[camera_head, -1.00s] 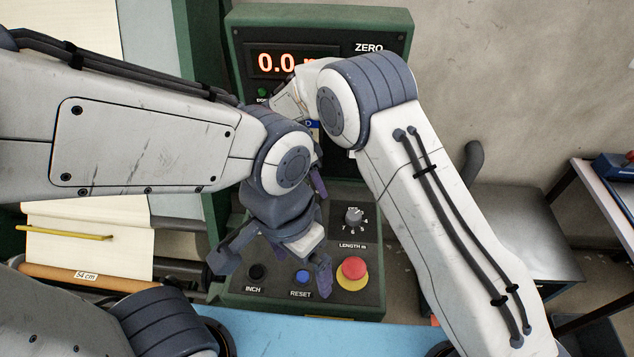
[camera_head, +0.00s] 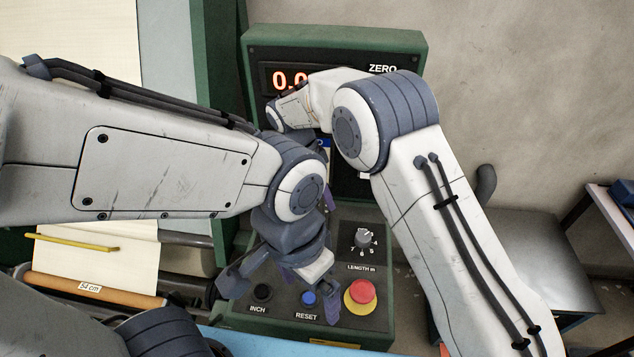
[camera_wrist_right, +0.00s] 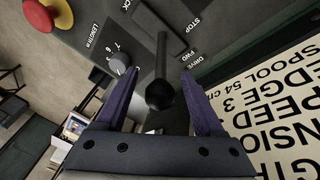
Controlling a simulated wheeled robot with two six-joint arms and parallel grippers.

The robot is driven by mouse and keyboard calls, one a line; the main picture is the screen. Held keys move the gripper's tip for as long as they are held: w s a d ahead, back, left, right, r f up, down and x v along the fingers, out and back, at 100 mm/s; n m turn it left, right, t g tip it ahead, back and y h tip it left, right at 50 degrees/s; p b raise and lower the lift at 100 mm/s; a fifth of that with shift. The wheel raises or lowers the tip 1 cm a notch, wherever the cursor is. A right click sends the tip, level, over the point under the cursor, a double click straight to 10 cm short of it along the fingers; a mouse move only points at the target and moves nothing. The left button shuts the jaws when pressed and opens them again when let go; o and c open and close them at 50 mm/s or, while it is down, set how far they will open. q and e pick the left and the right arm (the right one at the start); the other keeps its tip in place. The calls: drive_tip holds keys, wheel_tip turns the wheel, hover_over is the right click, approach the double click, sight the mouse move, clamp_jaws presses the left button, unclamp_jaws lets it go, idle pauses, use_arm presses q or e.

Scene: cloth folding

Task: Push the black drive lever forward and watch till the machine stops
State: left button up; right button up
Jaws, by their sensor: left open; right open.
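The black drive lever (camera_wrist_right: 161,85) shows in the right wrist view, its round knob toward the camera. It rises from the panel beside the STOP and DRIVE FWD lettering. My right gripper (camera_wrist_right: 160,85) is open, with one purple finger on each side of the lever; I cannot tell whether either touches it. In the head view my arms hide the lever and most of the right gripper. My left gripper (camera_head: 280,292) is open and empty over the lower control panel, near the INCH and RESET buttons. The machine's red display (camera_head: 290,79) is partly covered; "0.0" shows.
The green machine console (camera_head: 410,45) carries a red emergency button (camera_head: 361,291), a blue RESET button (camera_head: 309,298), a black INCH button (camera_head: 262,292) and a length dial (camera_head: 363,237). A roll labelled 54 cm (camera_head: 95,289) lies at left. A metal table (camera_head: 525,250) stands at right.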

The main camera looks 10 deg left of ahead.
drive_tip(key=b+v, duration=0.1)
drive_tip(key=v, duration=0.6)
